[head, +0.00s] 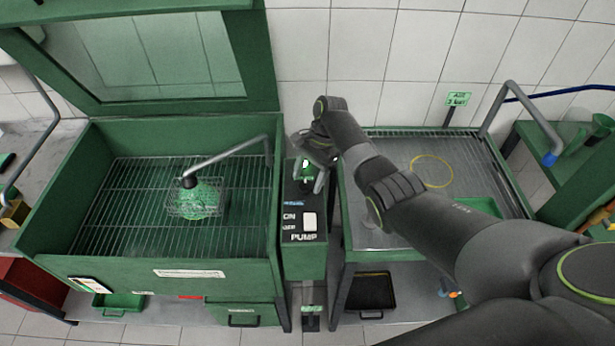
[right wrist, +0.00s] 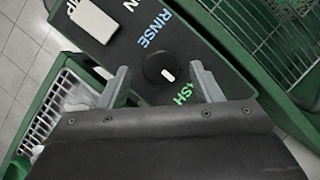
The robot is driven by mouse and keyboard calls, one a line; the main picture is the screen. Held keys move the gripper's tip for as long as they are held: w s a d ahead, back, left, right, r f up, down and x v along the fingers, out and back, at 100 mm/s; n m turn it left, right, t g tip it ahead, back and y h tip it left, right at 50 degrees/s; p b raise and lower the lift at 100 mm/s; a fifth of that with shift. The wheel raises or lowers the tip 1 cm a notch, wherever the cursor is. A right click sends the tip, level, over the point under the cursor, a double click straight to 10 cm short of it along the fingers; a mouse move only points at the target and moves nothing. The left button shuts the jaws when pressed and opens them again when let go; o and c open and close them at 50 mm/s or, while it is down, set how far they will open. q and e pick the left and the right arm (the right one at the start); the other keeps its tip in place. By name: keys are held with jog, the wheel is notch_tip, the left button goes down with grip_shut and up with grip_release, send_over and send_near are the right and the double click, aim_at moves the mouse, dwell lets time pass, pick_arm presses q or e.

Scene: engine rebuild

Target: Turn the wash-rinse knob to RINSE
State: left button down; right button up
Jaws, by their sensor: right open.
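The wash-rinse knob (right wrist: 160,68) is a round black dial on a black control panel (right wrist: 128,50) in the right wrist view. Its white mark lies on the side toward the green, partly hidden WASH label (right wrist: 184,93). The blue RINSE label (right wrist: 155,30) is on the opposite side. My right gripper (right wrist: 163,82) is open, with one finger on each side of the knob; I cannot tell whether either touches it. In the head view my right gripper (head: 311,178) is over the back of the panel and hides the knob. My left gripper is not in view.
A white PUMP switch (head: 309,221) stands on the panel in front. To the left is a green wash basin (head: 170,268) with a raised lid; a bent spout (head: 228,155) reaches over a wire basket (head: 197,198) of green stuff. A grated tray (head: 390,225) lies right, under my arm.

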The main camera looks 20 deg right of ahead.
jog(key=shift+s+a+f, duration=0.1)
jog(key=shift+a+f, duration=0.1)
jog(key=shift+f, duration=0.3)
jog(key=c, duration=1)
